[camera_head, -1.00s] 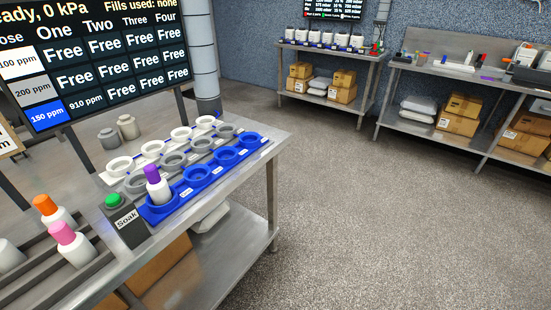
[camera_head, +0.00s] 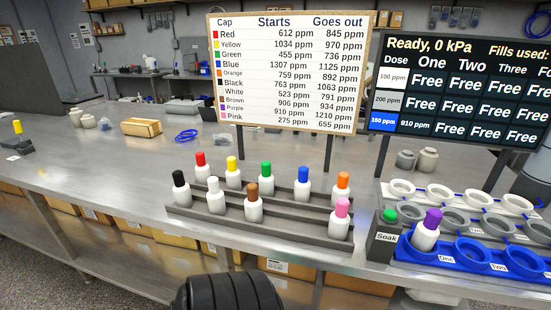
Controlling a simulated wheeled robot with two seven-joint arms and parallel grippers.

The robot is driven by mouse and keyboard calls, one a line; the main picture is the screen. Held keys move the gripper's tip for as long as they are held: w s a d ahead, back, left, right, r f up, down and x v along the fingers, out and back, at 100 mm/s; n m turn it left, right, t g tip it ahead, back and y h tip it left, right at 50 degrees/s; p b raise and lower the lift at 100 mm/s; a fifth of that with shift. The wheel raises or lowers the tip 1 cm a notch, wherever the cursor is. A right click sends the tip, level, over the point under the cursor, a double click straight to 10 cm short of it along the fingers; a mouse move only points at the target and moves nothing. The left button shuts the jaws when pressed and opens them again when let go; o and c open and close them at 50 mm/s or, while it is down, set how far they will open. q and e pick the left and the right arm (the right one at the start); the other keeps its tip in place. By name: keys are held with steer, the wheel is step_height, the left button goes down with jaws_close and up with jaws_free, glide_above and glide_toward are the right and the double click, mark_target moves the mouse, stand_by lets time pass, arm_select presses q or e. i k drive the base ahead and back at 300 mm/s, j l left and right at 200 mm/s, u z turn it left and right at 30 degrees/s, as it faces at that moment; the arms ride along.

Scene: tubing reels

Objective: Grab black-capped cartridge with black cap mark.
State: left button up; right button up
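The black-capped cartridge (camera_head: 181,189) is a white bottle with a black cap. It stands upright at the left end of the front row of a dark stepped rack (camera_head: 260,218) on the steel bench. White-, brown- and pink-capped cartridges share that row, with red, yellow, green, blue and orange caps in the row behind. A purple-capped cartridge (camera_head: 427,230) sits in the blue holder's first cup. A board (camera_head: 290,70) lists cap colours, with Black at 763 ppm starts and 1063 ppm goes out. Neither of my grippers is in view.
A Soak box (camera_head: 386,238) with a green button stands right of the rack, beside white, grey and blue cup rows. A dose screen (camera_head: 460,95) stands behind. A cardboard box (camera_head: 142,127) and blue tubing (camera_head: 187,136) lie farther back.

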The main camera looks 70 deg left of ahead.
mark_target(181, 191)
steer(key=u, duration=3.05)
